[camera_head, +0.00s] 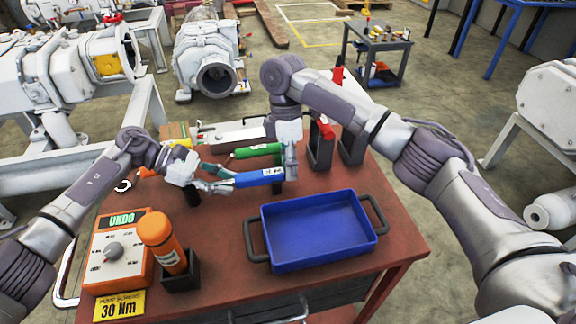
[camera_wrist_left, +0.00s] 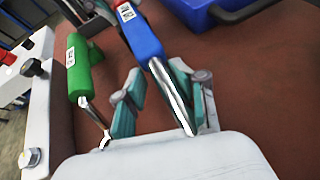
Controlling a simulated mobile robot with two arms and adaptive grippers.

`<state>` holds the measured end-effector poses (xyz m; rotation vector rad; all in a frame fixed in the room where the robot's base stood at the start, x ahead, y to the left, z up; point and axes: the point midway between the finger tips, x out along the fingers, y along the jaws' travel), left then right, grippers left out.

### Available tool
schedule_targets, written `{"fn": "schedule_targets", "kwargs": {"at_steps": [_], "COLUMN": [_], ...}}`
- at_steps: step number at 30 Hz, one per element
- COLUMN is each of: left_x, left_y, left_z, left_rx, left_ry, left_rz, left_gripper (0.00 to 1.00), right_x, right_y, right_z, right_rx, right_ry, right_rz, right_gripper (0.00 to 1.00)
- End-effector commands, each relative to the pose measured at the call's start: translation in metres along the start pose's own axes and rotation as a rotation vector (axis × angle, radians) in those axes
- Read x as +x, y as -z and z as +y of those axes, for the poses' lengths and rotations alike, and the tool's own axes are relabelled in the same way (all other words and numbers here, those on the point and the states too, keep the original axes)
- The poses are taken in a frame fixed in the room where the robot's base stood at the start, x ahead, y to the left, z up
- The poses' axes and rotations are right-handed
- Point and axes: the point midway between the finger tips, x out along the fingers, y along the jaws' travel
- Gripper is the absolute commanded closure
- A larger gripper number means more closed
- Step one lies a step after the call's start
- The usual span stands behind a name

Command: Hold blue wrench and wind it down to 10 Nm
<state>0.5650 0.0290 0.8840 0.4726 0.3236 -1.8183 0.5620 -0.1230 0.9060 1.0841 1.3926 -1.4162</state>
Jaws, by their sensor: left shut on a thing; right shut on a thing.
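The blue wrench (camera_head: 258,178) is held level above the red tabletop, between my two grippers. My left gripper (camera_head: 215,182) is shut on its metal shaft at the left end. In the left wrist view the blue wrench (camera_wrist_left: 145,40) runs away from the fingers, its silver shaft between the teal pads of my left gripper (camera_wrist_left: 160,95). My right gripper (camera_head: 290,170) is shut at the wrench's right end, on the blue handle. The label on the handle is too small to read.
A green wrench (camera_head: 255,151) lies just behind. A blue tray (camera_head: 318,232) stands in front on the red table (camera_head: 215,290). An orange tester reading UNDO (camera_head: 120,250), an orange wrench (camera_head: 160,240) in a black holder and a 30 Nm sign (camera_head: 118,305) are at the left.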

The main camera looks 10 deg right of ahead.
Motion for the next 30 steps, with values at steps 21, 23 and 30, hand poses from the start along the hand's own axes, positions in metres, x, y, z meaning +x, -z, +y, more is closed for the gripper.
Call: {"fn": "schedule_targets", "kwargs": {"at_steps": [21,23,30], "left_x": [0.0139,0.0138,0.0137], "left_y": [0.0117,0.0118,0.0117], "left_z": [-0.0053,-0.0053,-0.0052], "left_rx": [-0.01,-0.011,-0.011], "left_ry": [0.015,0.014,0.014], "left_rz": [0.006,0.006,0.006], "left_gripper": [0.82,0.82,0.82], "right_x": [0.0064,0.006,0.0047], "right_y": [0.001,0.0011,0.0011], "right_z": [-0.0005,-0.0005,-0.0005], "right_rx": [-0.007,-0.007,-0.006], "right_ry": [0.207,0.207,0.205], "right_rz": [-0.004,-0.004,-0.003], "right_gripper": [1.0,1.0,0.54]}}
